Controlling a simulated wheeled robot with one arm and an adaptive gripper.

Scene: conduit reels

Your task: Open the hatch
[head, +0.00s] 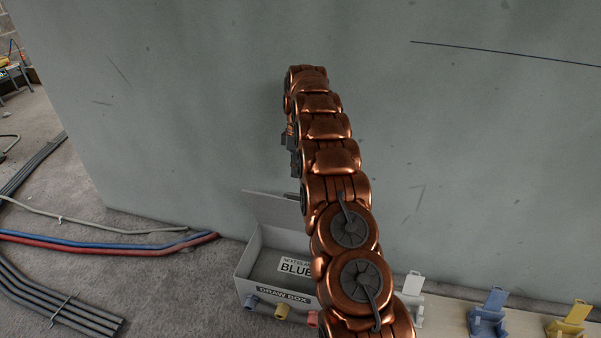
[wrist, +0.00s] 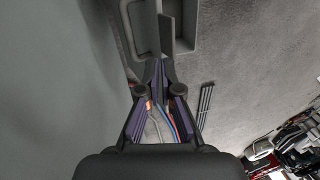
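A grey box labelled DRAW BOX (head: 283,295) stands on the floor against the wall. A grey flap (head: 272,210) stands raised at its back left; it is the only hatch-like part I see. A white card reading BLUE (head: 294,266) lies inside. My copper arm hides the box's right part. I see nothing clearly held, and contact with a panel cannot be told.
Blue, yellow and red stubs (head: 282,312) line the box front. White, blue (head: 488,314) and yellow (head: 571,319) holders stand to the right. Cables (head: 110,245) and grey conduits (head: 60,300) lie on the floor at left. The large grey wall (head: 190,110) stands close behind.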

